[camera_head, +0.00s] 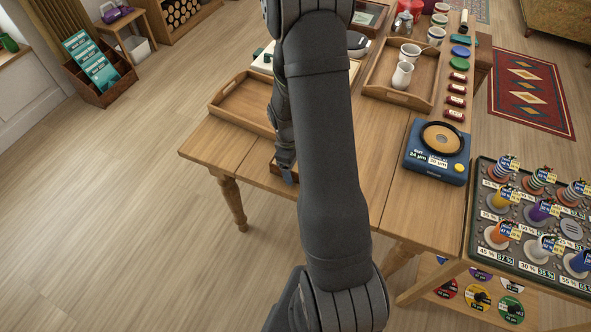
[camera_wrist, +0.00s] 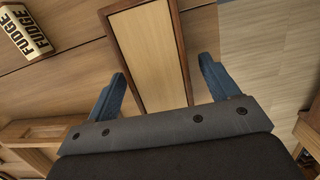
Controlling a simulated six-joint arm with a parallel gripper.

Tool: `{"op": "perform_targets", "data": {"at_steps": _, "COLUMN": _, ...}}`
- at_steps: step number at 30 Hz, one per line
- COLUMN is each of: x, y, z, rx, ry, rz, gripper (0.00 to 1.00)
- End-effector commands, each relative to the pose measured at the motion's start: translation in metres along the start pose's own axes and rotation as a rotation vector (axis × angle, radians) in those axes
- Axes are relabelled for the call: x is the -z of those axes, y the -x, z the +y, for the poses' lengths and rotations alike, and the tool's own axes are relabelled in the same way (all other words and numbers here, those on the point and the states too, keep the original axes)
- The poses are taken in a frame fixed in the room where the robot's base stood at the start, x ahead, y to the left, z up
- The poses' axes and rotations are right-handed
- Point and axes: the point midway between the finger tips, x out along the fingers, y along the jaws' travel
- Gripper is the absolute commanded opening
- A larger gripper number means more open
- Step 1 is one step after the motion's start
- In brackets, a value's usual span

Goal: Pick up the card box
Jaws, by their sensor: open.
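The card box appears to be the long wooden box (camera_wrist: 147,45) with a pale panel and a dark brown rim in the wrist view. Its label, if any, is not visible. My gripper (camera_wrist: 162,70) is open, with one blue finger on each side of the box. I cannot tell whether either finger touches it. In the head view my gripper (camera_head: 289,178) is low over the near left part of the table, partly hidden by my arm. Only a small brown edge of the box (camera_head: 274,166) shows beside it there.
An empty wooden tray (camera_head: 245,103) is behind my gripper. A tray with white cups (camera_head: 399,99) and a blue device (camera_head: 437,166) are to the right. The table's left edge is close.

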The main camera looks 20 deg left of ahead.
Motion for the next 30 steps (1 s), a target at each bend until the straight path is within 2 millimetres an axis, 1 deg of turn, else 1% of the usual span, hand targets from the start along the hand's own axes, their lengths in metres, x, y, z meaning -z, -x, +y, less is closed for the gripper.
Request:
{"op": "perform_targets", "data": {"at_steps": 2, "x": 0.0000, "y": -0.0031, "z": 0.0001, "rx": 0.000, "ry": 0.000, "rz": 0.001, "gripper": 0.80}}
{"op": "perform_targets", "data": {"at_steps": 8, "x": 0.0000, "y": -0.0033, "z": 0.0002, "rx": -0.001, "ry": 0.000, "rz": 0.001, "gripper": 0.80}}
{"op": "perform_targets", "data": {"at_steps": 9, "x": 0.0000, "y": -0.0033, "z": 0.0002, "rx": -0.001, "ry": 0.000, "rz": 0.001, "gripper": 0.76}}
{"op": "perform_targets", "data": {"at_steps": 11, "x": 0.0000, "y": -0.0032, "z": 0.0002, "rx": -0.001, "ry": 0.000, "rz": 0.001, "gripper": 0.64}}
{"op": "perform_targets", "data": {"at_steps": 12, "x": 0.0000, "y": -0.0032, "z": 0.0002, "rx": -0.001, "ry": 0.000, "rz": 0.001, "gripper": 0.56}}
{"op": "perform_targets", "data": {"at_steps": 17, "x": 0.0000, "y": -0.0031, "z": 0.0002, "rx": -0.001, "ry": 0.000, "rz": 0.001, "gripper": 0.25}}
{"op": "perform_targets", "data": {"at_steps": 18, "x": 0.0001, "y": -0.0029, "z": 0.0003, "rx": -0.001, "ry": 0.000, "rz": 0.001, "gripper": 0.24}}
{"op": "perform_targets", "data": {"at_steps": 26, "x": -0.0001, "y": -0.0017, "z": 0.0004, "rx": -0.001, "ry": 0.000, "rz": 0.001, "gripper": 0.24}}
{"op": "perform_targets", "data": {"at_steps": 30, "x": -0.0009, "y": 0.0042, "z": 0.0006, "rx": -0.002, "ry": 0.000, "rz": 0.001, "gripper": 0.24}}
